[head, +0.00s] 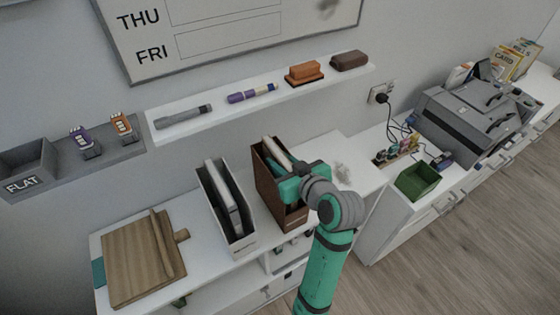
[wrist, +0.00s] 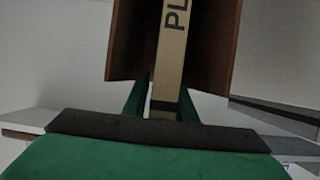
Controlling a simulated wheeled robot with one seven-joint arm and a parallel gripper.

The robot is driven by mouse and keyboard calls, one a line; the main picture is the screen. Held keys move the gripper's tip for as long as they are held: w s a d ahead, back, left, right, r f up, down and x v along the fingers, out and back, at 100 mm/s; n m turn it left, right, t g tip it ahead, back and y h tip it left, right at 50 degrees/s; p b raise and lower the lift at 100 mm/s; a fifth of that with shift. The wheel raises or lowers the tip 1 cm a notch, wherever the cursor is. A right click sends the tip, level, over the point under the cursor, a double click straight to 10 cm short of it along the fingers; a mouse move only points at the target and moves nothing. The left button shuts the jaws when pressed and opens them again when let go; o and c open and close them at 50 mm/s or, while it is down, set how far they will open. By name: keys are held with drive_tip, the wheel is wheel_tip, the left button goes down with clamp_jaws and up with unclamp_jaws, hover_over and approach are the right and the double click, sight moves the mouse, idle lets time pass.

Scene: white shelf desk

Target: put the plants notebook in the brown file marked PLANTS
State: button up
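The brown file (head: 266,186) stands upright on the white shelf desk. In the wrist view its brown walls (wrist: 127,45) rise on both sides of a tan spine. That spine, with the letters "PL" showing, looks like the plants notebook (wrist: 171,60); the rest of its lettering is cut off. It stands upright between the file's walls, at least partly inside. My gripper (wrist: 163,105) is at the file's open side, one green finger on each side of the spine's near end. Whether the fingers press on it is unclear. In the head view my gripper (head: 290,187) hides part of the file.
A grey-white file (head: 240,238) holding pale items stands left of the brown file. A wooden board (head: 135,262) lies further left. A wall ledge (head: 215,112) with markers and erasers runs above. A green box (head: 418,182) and a printer (head: 470,115) are on the right.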

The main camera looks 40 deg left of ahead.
drive_tip(key=shift+r, duration=0.15)
drive_tip(key=shift+d+r, duration=0.15)
drive_tip(key=shift+d, duration=0.15)
drive_tip(key=v, duration=1.1)
drive_tip(key=shift+r, duration=0.2)
drive_tip(key=shift+s+d, duration=0.15)
